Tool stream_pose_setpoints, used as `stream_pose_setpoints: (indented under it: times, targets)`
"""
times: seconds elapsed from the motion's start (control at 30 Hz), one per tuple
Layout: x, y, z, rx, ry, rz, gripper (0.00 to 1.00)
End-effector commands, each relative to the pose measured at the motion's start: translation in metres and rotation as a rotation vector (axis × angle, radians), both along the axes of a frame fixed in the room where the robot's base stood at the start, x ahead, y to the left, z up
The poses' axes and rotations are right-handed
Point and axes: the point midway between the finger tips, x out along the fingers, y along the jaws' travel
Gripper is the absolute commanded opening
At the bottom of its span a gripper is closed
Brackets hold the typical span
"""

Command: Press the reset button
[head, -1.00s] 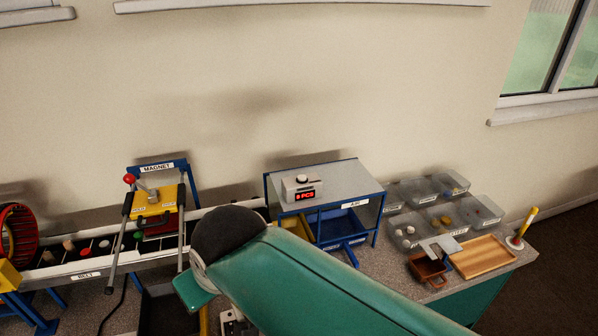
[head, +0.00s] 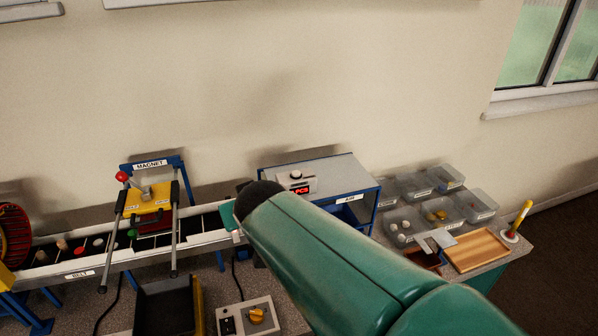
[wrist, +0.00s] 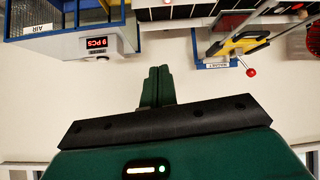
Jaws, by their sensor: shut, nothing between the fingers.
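The counter box (head: 300,181) with a red lit display stands on top of the blue-framed AIR unit in the head view. A round button (head: 296,174) sits on top of the box. In the wrist view the scene appears upside down, and the counter box (wrist: 97,45) reads "9 PCS" at the upper left. The button cannot be made out there. My gripper (wrist: 159,71) has its green fingers together and empty, and appears apart from the box. In the head view my arm hides most of the gripper and part of the AIR unit's front.
The MAGNET frame (head: 152,166) with a red-knobbed lever stands over the belt (head: 115,258) at left. Clear bins (head: 403,222) and a wooden tray (head: 477,250) are at right.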

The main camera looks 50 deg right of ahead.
Motion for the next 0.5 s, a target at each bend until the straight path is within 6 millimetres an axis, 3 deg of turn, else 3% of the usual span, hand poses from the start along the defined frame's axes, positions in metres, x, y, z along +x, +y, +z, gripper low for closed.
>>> stream_pose_setpoints:
  times: [0.03,0.2,0.5]
  targets:
    - [0.004,-0.022,-0.002,-0.017,-0.033,-0.036,0.00]
    - [0.012,-0.083,0.000,-0.076,-0.165,-0.102,0.00]
    - [0.002,-0.162,-0.005,-0.120,-0.368,-0.124,0.00]
